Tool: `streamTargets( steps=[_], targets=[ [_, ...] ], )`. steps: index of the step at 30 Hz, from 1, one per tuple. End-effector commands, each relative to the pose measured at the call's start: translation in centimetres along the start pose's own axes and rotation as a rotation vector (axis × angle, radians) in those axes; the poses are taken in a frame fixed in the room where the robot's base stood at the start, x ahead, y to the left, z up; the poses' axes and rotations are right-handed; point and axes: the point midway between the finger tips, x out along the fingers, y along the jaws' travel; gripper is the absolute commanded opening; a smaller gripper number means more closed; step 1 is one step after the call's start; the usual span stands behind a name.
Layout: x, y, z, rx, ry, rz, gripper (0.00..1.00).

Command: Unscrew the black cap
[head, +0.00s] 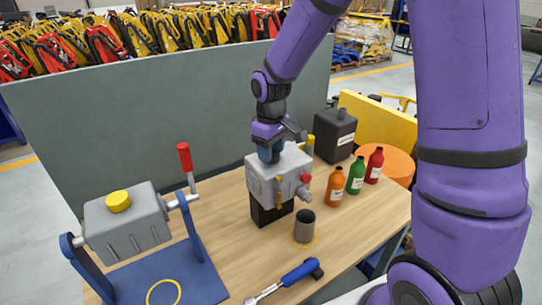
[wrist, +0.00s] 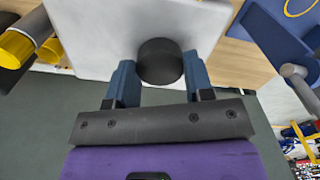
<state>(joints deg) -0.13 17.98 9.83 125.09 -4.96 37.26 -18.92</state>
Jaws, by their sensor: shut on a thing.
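The black cap (wrist: 159,62) is a short round knob on the top face of a light grey housing (wrist: 100,28). In the wrist view my gripper (wrist: 160,78) has its two blue fingers on either side of the cap, shut on it. In the head view my gripper (head: 269,153) points down at the top of the grey housing (head: 262,182), which sits on a black block (head: 268,213). The cap is hidden there by my gripper.
A grey tank with a yellow cap (head: 118,201) sits on a blue stand (head: 190,275) at left, beside a red-handled lever (head: 185,157). A dark cup (head: 304,226), bottles (head: 335,187) and a black canister (head: 334,135) stand at right. A ratchet (head: 300,272) lies in front.

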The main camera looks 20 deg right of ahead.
Motion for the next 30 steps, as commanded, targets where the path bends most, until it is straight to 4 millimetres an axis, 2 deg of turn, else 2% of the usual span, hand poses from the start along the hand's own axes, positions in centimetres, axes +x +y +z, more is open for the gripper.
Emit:
streamTargets(
  steps=[12,16,23,24,26,27,30],
  targets=[
    [0.06,0.02,0.05,-0.524,-0.001,-0.001,0.28],
    [0.06,0.00,0.05,-0.604,-0.001,-0.001,0.28],
    [0.06,-0.04,0.04,-0.614,-0.001,-0.001,0.28],
    [0.06,-0.04,0.04,-0.614,-0.001,-0.001,0.52],
    [0.06,-0.03,0.04,-0.613,-0.001,-0.001,0.66],
    [0.05,-0.03,0.03,-0.613,-0.001,-0.001,0.72],
    [0.04,-0.02,0.03,-0.612,-0.001,-0.001,0.72]
  ],
)
